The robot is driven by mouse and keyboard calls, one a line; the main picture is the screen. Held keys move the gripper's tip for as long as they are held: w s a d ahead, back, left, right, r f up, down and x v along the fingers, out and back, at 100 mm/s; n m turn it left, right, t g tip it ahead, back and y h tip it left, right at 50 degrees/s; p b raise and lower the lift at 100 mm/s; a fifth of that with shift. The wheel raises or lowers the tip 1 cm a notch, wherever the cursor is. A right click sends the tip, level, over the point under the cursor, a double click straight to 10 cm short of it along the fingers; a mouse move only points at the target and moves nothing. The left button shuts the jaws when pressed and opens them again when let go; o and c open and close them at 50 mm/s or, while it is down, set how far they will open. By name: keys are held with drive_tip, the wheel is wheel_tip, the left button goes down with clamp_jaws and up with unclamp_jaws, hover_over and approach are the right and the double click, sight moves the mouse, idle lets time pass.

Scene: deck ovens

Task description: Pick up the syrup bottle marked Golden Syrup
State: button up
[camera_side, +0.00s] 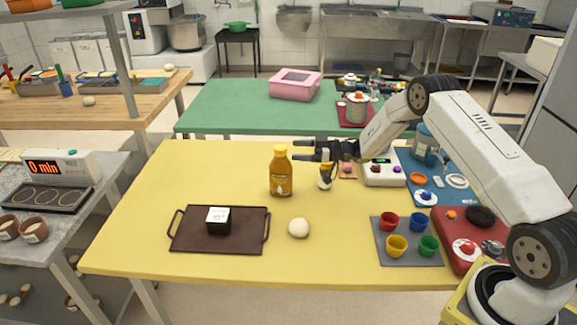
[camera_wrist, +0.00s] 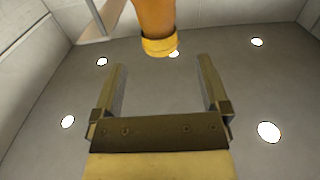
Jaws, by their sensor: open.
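The amber syrup bottle (camera_side: 281,174) with a yellow cap stands upright on the yellow table. Its pale label print is too small to read in the side view. My gripper (camera_side: 297,150) points left, level, at about the height of the bottle's cap, with its tips just right of it. The jaws are open and empty. In the wrist view the bottle's orange body and yellow cap (camera_wrist: 160,46) show upside down at the top. They lie beyond the open fingertips of my gripper (camera_wrist: 161,64), roughly in line with the gap, with the rest of the bottle cut off.
A brown tray (camera_side: 245,242) holding a black-and-white cube, a dough ball (camera_side: 299,228) and a grey mat (camera_side: 379,254) with coloured cups are nearer the front. The table left of the bottle is clear.

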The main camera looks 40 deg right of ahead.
sight(275, 148)
drive_tip(key=shift+x, duration=3.8)
clamp_jaws()
drive_tip(key=shift+r, duration=0.1)
